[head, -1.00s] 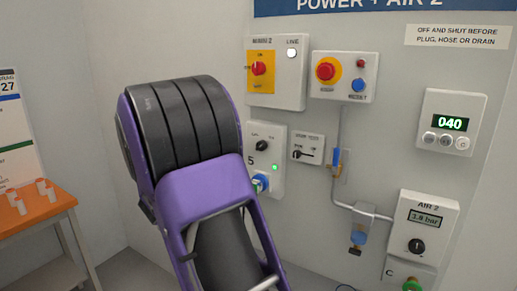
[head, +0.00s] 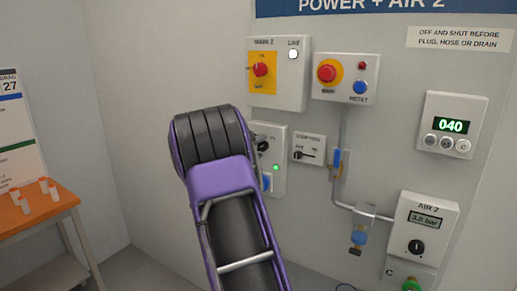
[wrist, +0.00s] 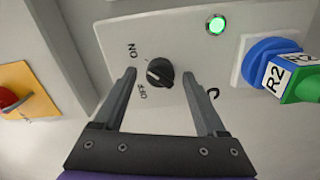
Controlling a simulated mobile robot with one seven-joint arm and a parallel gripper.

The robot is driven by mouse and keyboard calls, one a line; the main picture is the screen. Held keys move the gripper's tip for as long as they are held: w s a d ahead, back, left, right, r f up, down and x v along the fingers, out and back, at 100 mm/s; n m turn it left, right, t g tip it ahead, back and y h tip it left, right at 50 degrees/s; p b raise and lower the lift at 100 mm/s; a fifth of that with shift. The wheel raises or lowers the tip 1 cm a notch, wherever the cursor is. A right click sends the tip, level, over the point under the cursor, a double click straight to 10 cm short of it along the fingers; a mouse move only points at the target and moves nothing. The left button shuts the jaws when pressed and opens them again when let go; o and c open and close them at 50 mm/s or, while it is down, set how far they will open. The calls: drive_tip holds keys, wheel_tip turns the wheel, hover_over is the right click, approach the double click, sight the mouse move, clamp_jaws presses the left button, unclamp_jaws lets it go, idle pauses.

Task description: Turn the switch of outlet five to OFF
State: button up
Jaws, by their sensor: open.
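The outlet five panel (head: 278,180) is a light box on the wall, partly covered by my arm in the head view. Its black rotary switch (wrist: 160,72) shows in the wrist view, with ON and OFF printed beside it. I cannot tell for sure which mark it points to. My gripper (wrist: 159,76) is open, with one finger on each side of the switch; contact cannot be told. In the head view my arm hides the gripper. The green lamp (wrist: 217,25) on the panel is lit. A blue socket (wrist: 262,60) holds a green plug (wrist: 303,82) tagged R2.
A red-and-yellow main switch (head: 260,70) is above the panel, with a red stop button (head: 328,73) to its right. A small lever box (head: 308,149) and a blue-handled valve (head: 337,162) are close on the right. An orange table (head: 40,212) stands at far left.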

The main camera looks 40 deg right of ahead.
clamp_jaws()
idle(0.4)
drive_tip(key=shift+f+n+b, duration=0.15)
drive_tip(key=shift+n+b, duration=0.15)
drive_tip(key=n+b, duration=0.1)
drive_tip(key=n, duration=0.1)
drive_tip(key=shift+n+b, duration=0.35)
drive_tip(key=shift+n, duration=0.05)
drive_tip(key=n, duration=0.5)
drive_tip(key=shift+b, duration=0.35)
drive_tip(key=n+p, duration=0.1)
drive_tip(key=n, duration=0.4)
drive_tip(key=n+p, duration=0.2)
drive_tip(key=n, duration=0.2)
drive_tip(key=shift+p, duration=0.3)
drive_tip(key=shift+n, duration=0.4)
